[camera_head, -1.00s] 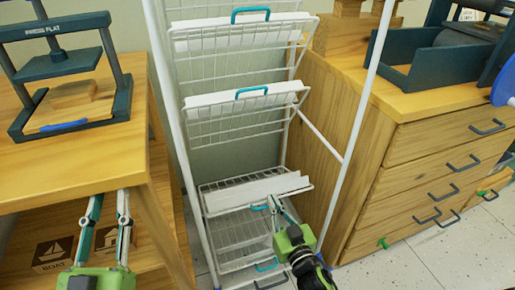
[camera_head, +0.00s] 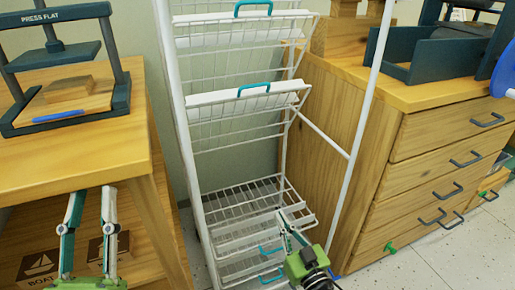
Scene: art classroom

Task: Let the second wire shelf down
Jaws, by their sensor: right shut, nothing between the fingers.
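The white wire rack (camera_head: 176,130) stands between the table and the cabinet. Two upper wire shelves, the top one (camera_head: 245,65) and the one below it (camera_head: 245,125), hang tilted up, with white fronts and teal handles. Low in the rack, a wire shelf (camera_head: 235,196) lies roughly flat, with more wire shelving and teal handles (camera_head: 271,276) beneath. My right gripper (camera_head: 283,226) is shut and empty, at the front of the low shelves; it hides part of them, and I cannot tell whether it touches them. My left gripper (camera_head: 93,192) is open and empty, by the table's front.
A wooden table (camera_head: 90,160) at left carries a flat press (camera_head: 115,95). A wooden drawer cabinet (camera_head: 400,190) stands close on the right. A white rack upright (camera_head: 362,110) rises beside my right gripper. Bare floor (camera_head: 440,255) shows at lower right.

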